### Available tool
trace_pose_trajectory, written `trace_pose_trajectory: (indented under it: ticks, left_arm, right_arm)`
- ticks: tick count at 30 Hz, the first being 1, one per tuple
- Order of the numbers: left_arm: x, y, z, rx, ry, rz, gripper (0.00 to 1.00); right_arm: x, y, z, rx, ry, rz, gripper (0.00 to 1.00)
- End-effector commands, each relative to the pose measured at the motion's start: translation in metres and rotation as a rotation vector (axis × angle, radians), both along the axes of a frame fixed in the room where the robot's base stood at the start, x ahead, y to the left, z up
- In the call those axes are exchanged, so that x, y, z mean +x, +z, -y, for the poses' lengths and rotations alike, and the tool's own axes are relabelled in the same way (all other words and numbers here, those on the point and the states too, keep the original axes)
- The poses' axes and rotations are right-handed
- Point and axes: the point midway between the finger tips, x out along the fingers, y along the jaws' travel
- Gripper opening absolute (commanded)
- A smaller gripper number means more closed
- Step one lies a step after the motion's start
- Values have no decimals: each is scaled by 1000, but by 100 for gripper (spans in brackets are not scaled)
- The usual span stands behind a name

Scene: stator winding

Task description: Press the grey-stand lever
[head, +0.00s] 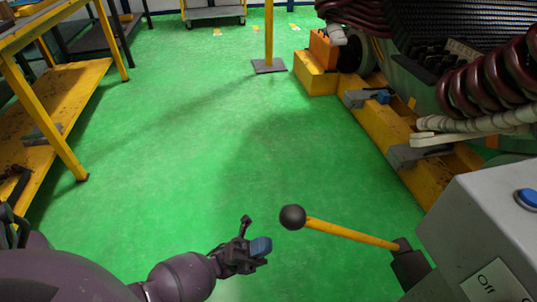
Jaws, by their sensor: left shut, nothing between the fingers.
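The grey stand (460,235) is at the lower right, with a blue button and an "Off" label. Its lever (350,233) is a yellow rod that sticks out to the left from a dark pivot and ends in a black ball knob (292,217). My left gripper (262,246) is at the bottom centre, just left of and a little below the knob in the picture. It is shut and holds nothing. A gap shows between it and the knob. My right gripper is not in view.
A yellow workbench (75,80) stands at the left. A yellow post (269,35) on a dark base plate stands at the back. The stator machine (450,70) on yellow beams fills the upper right. The green floor (220,140) between them is clear.

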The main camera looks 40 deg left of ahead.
Motion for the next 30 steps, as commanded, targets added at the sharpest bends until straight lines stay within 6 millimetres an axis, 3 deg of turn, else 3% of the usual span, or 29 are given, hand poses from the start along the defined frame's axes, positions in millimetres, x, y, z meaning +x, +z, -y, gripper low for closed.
trace_pose_trajectory:
  ticks: [9, 18, 30]
  left_arm:
    - [21, 46, 31, -2, -1, 7, 0]
    - [39, 78, 56, -1, -1, 4, 0]
    - [45, 89, 65, 0, 0, 0, 0]
  right_arm:
    - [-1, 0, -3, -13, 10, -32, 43]
    - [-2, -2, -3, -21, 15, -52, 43]
    - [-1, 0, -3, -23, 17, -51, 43]
